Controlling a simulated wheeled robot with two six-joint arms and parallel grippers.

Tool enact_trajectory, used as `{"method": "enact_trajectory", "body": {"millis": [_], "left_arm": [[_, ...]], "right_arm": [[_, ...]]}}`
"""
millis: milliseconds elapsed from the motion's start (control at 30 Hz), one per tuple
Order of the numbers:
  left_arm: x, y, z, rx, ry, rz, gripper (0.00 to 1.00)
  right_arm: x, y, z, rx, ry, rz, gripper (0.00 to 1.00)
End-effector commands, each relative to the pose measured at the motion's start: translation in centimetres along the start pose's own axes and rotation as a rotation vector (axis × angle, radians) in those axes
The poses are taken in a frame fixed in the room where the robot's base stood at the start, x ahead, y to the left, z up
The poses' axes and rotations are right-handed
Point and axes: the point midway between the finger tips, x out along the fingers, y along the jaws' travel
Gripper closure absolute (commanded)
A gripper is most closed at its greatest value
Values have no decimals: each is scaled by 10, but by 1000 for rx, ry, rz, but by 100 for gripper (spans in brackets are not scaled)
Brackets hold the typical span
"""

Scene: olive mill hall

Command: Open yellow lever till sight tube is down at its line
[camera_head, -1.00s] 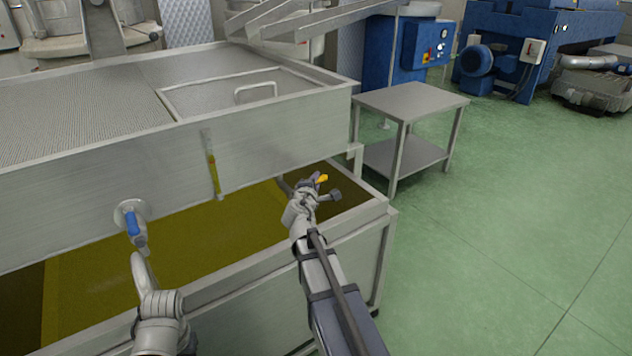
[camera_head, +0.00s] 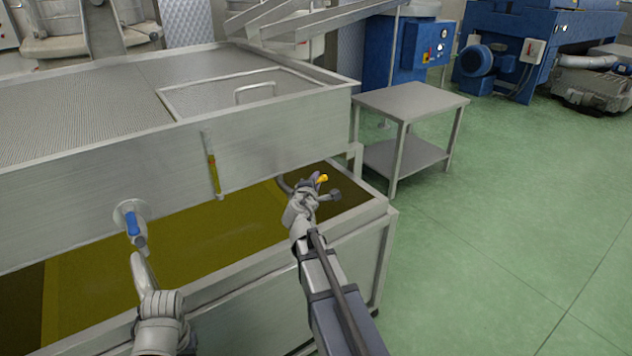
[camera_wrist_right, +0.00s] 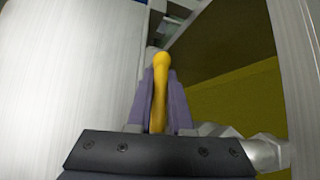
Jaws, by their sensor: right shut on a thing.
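The yellow lever (camera_head: 323,178) shows at the tip of my right gripper (camera_head: 316,182), at the right end of the steel tank. In the right wrist view the lever (camera_wrist_right: 160,85) stands between the two purple fingers (camera_wrist_right: 158,100), which are shut on it. The sight tube (camera_head: 212,165) is on the tank's front wall, with yellow liquid in its lower part. I cannot make out its line at this size. My left arm's end (camera_head: 157,320) is below the blue-handled valve, and I cannot see its fingers clearly.
The blue-handled valve (camera_head: 132,225) is on the tank front at left. A lower steel vat (camera_head: 250,270) with olive-yellow liquid stands beneath the tank. A steel side table (camera_head: 415,100) is to the right. Green floor (camera_head: 500,240) is clear on the right.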

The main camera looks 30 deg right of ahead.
Motion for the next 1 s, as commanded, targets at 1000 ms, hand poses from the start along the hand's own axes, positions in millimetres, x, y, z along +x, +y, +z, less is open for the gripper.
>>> {"method": "enact_trajectory", "body": {"millis": [1000], "left_arm": [[0, 0, 0, 0, 0, 0, 100]], "right_arm": [[-24, -8, 11, 112, -514, -112, 100]]}}
